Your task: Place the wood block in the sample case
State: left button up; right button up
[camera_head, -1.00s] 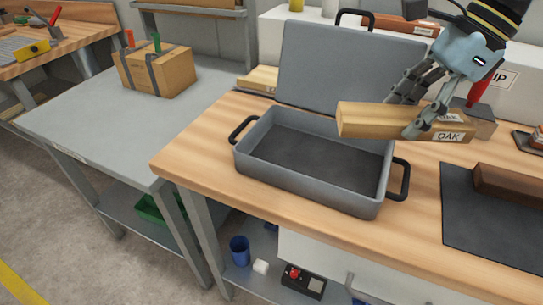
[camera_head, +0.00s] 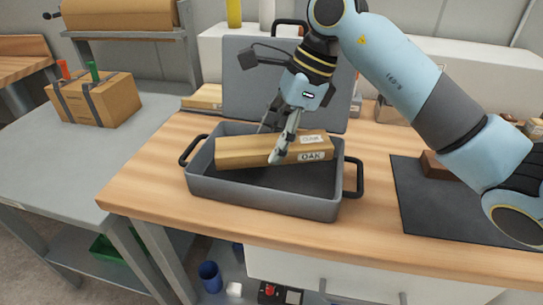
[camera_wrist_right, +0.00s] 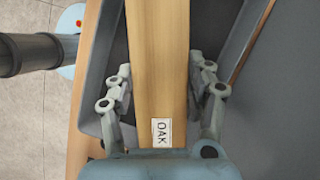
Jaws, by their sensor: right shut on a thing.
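The wood block (camera_head: 245,151) is a long light bar with OAK labels. My right gripper (camera_head: 280,150) is shut on it across its middle, and the block also shows between the fingers in the right wrist view (camera_wrist_right: 158,60). The open grey sample case (camera_head: 265,200) stands on the wooden bench with its lid (camera_head: 245,80) raised at the back. The block lies lengthwise within the case opening, at about rim height or a little lower; I cannot tell whether it touches the floor of the case. My left gripper is not in view.
A dark mat (camera_head: 430,215) with a brown block (camera_head: 435,166) lies to the right, partly behind my right arm. A strapped cardboard box (camera_head: 95,100) stands on the grey table (camera_head: 60,160) at left. Black handles stick out from both case ends.

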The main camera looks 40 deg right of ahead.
aim_at(272, 174)
jog(key=shift+w+a+f, duration=0.2)
jog(key=shift+a, duration=0.05)
notch_tip(272, 174, down, 3)
jog(key=shift+f, duration=0.1)
jog(key=shift+f+p, duration=0.3)
jog(key=shift+f, duration=0.15)
jog(key=shift+f, duration=0.1)
jog(key=o, duration=1.4)
jog(key=shift+o, duration=0.2)
